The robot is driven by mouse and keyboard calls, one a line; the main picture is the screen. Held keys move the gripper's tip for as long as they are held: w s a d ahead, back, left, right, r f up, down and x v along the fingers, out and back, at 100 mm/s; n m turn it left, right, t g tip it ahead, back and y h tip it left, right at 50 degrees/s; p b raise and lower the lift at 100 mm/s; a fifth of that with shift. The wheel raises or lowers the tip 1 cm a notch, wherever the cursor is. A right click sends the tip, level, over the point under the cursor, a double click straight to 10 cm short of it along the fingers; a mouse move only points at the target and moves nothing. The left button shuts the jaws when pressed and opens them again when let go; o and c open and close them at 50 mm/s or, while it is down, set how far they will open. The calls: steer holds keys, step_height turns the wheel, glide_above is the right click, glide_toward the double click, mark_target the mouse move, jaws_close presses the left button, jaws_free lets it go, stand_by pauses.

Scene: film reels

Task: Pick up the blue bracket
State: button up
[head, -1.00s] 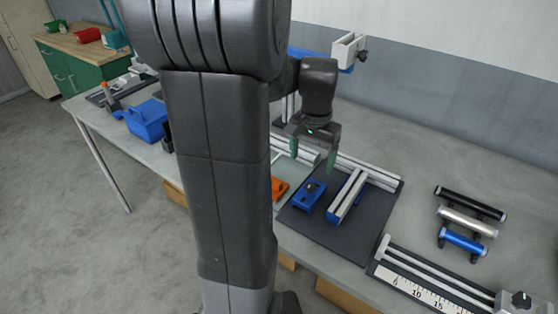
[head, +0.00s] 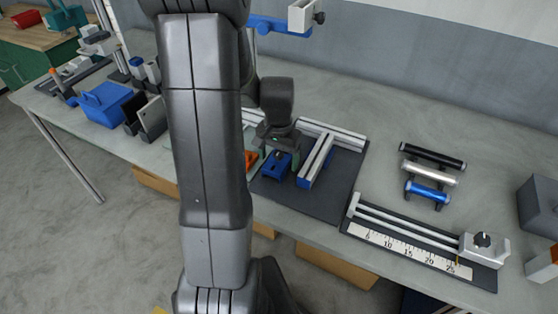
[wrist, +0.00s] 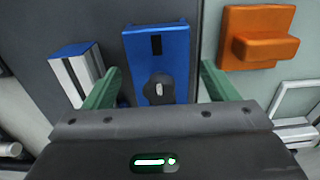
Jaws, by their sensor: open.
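The blue bracket (wrist: 173,55) lies flat on the dark mat, with a dark slot and a round black knob on its face. In the head view the bracket (head: 274,166) sits left of the aluminium rails, partly hidden by my gripper. My gripper (head: 277,154) is right above it and points down. In the wrist view my gripper's green fingers (wrist: 158,88) are apart, one on either side of the bracket's near end. Nothing is held. I cannot tell how far the fingertips are from the mat.
An orange bracket (wrist: 255,38) lies beside the blue one on a pale green surface. An aluminium rail with a blue face (head: 315,160) stands close on the other side. A ruler fixture (head: 410,248) and several cylinders on stands (head: 430,172) are to the right.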

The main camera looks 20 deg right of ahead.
steer(key=shift+f, duration=0.7)
steer(key=c, duration=1.3)
steer(key=shift+o, duration=0.2)
steer(key=shift+r, duration=0.15)
